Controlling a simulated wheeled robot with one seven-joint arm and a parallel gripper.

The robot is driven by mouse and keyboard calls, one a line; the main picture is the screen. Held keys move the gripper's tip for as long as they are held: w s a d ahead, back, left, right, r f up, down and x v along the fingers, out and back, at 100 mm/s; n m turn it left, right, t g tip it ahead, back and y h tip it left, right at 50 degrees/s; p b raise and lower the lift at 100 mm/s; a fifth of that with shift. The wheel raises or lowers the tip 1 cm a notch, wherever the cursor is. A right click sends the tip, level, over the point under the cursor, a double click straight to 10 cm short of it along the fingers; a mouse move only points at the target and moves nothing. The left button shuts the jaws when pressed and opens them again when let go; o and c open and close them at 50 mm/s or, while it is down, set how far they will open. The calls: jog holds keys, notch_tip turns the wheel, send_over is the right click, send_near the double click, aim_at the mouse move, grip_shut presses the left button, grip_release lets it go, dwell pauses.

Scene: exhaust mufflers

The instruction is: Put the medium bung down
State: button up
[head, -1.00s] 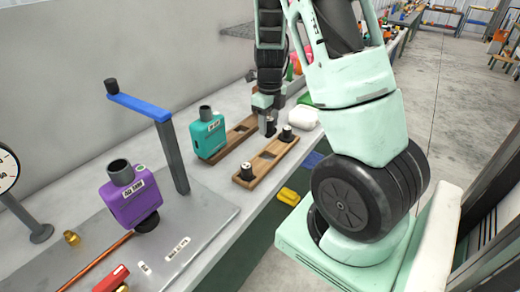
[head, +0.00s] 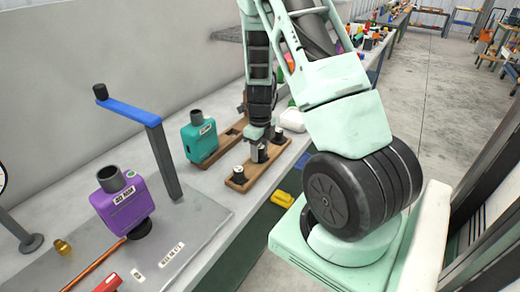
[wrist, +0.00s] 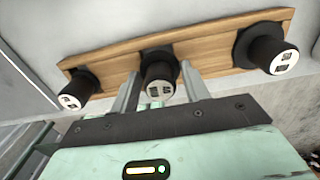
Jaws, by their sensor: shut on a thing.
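The medium bung (wrist: 158,84) is a black plug with a pale, marked end. It sits at the middle place of a wooden rack (wrist: 210,56), between two other black bungs. My gripper (wrist: 160,74) is shut on it, one finger on each side. In the head view, my gripper (head: 257,140) points down over the rack (head: 250,180), with the medium bung (head: 259,153) between its fingers. The bung's lower end is hidden, so I cannot tell if it is fully seated.
The smaller bung (wrist: 74,98) stands at the rack's left end and the larger bung (wrist: 268,58) at its right end. A teal muffler (head: 199,138) stands on another wooden board behind. A purple muffler (head: 122,206) and a blue-armed post (head: 135,112) are nearer on the bench.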

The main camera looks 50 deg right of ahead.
aim_at(260, 147)
jog(key=shift+f, duration=0.45)
jog(key=o, duration=1.3)
jog(key=shift+r, duration=0.15)
notch_tip(260, 147, up, 13)
jog(key=a+r+n+y, duration=0.1)
jog(key=a+r+n, duration=0.2)
jog(key=a+n, duration=1.8)
jog(key=s+a+r+n, duration=0.1)
jog(key=s+a+n, duration=0.4)
jog(key=a+n, duration=0.1)
jog(key=s+a+r+n, duration=0.1)
jog(key=s+a+n, duration=0.5)
jog(key=a+n, duration=0.1)
jog(key=s+a+r+n, duration=0.1)
jog(key=s+a+n, duration=0.5)
jog(key=n, duration=0.3)
jog(key=shift+a+r, duration=0.2)
jog(key=shift+a, duration=0.15)
